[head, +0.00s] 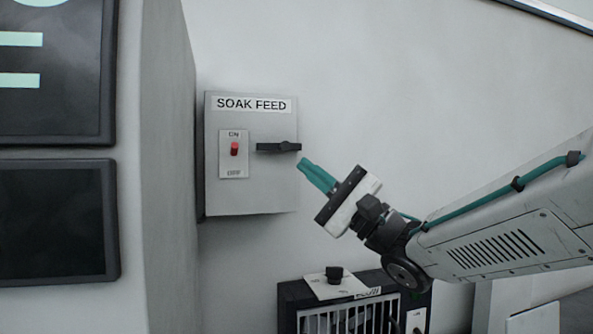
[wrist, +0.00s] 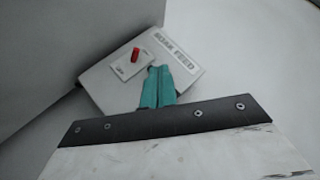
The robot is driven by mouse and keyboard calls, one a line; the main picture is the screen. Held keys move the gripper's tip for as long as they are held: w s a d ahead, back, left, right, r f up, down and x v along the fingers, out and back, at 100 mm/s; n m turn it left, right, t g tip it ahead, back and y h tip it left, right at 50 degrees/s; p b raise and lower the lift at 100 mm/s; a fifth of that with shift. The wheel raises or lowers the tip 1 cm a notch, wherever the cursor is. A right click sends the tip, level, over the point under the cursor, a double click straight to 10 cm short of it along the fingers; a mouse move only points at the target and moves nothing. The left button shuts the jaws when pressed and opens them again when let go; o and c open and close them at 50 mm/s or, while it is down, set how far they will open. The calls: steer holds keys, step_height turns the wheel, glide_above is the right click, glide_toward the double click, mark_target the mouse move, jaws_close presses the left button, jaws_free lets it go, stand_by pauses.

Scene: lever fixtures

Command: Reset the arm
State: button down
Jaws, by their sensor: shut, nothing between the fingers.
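My gripper (head: 317,176) is in the middle of the head view, its teal fingers together with nothing between them. Its tips are close to the right side of a grey box labelled SOAK FEED (head: 250,194), just below and right of the end of a black handle (head: 278,147). The handle lies horizontal; I cannot tell whether the fingers touch it. A red toggle (head: 235,148) sits near the ON end of its ON/OFF plate. In the wrist view, the fingers (wrist: 158,86) cover part of the box, and the red toggle (wrist: 135,55) shows; the handle is hidden there.
A grey wall panel with dark screens (head: 55,222) stands at the left, close to the box. Below is a black-framed unit with a vertical grille (head: 350,318) and a black knob (head: 334,273) on a white plate. The wall right of the box is bare.

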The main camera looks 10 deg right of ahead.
steer(key=shift+d, duration=0.1)
stand_by(0.4)
steer(key=w+d+f+t+h, duration=0.3)
steer(key=w+d+f+h, duration=0.3)
steer(key=f+h, duration=0.55)
steer(key=s+d+f+n+g+h, duration=0.1)
steer(key=d+f+n+g+h, duration=0.1)
steer(key=d+f+g+h, duration=0.35)
steer(key=s+d+f+n+g+h, duration=0.4)
steer(key=s+f+g, duration=0.2)
steer(key=s+f, duration=0.5)
steer(key=s+a+f+n+g, duration=0.1)
steer(key=s+g, duration=0.4)
steer(key=s, duration=1.3)
steer(key=f+n, duration=0.1)
steer(key=n, duration=0.1)
steer(key=shift+s+a+n+y, duration=0.25)
steer(key=shift+s+n+y, duration=0.15)
